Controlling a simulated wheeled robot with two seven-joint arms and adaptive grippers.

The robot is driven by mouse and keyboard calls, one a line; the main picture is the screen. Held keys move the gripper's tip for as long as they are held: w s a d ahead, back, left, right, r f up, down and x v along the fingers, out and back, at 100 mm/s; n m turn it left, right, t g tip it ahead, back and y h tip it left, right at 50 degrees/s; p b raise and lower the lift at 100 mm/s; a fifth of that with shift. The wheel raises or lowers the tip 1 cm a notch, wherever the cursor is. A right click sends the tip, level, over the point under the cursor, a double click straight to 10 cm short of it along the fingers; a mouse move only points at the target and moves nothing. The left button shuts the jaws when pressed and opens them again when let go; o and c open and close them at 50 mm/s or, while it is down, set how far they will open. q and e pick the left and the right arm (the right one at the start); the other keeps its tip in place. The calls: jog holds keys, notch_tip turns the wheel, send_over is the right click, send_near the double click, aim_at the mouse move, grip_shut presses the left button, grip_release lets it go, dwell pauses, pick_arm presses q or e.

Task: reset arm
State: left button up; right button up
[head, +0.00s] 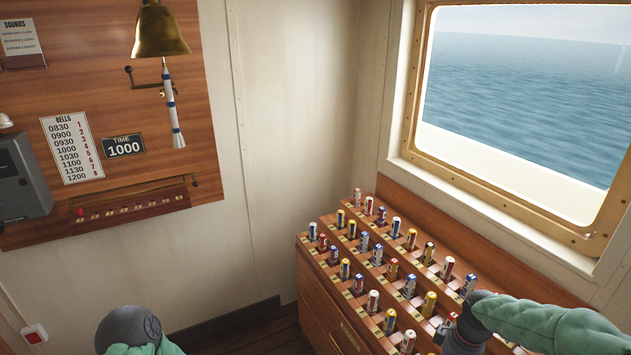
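My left arm (130,332) shows only as a grey joint with a green sleeve at the bottom edge, left of centre. Its gripper is out of the picture. My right arm (545,325) comes in from the lower right in a green sleeve. Its dark wrist part (463,335) is over the right front of the flag rack. The fingertips of the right gripper are not clear, so I cannot tell whether it is open or shut or holds anything.
A stepped wooden rack (325,300) holds many rolled flags in rows under the window (520,120). On the left wall panel hang a brass bell (160,32) with a rope (171,105), a bells chart (72,147) and a time sign (124,146) reading 1000.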

jog(key=s+a+f+m+y, duration=0.2)
jog(key=s+a+f+m, duration=0.1)
jog(key=a+f, duration=1.1)
jog(key=s+a+f+m, duration=0.2)
jog(key=s+a+f, duration=0.2)
jog(key=s+f, duration=0.1)
jog(key=s+a+f+m+y, duration=0.1)
jog(key=s+a+f+m, duration=0.1)
jog(key=s+a+f, duration=0.2)
jog(key=s+f, duration=0.2)
jog(key=s, duration=0.2)
jog(key=shift+a, duration=0.3)
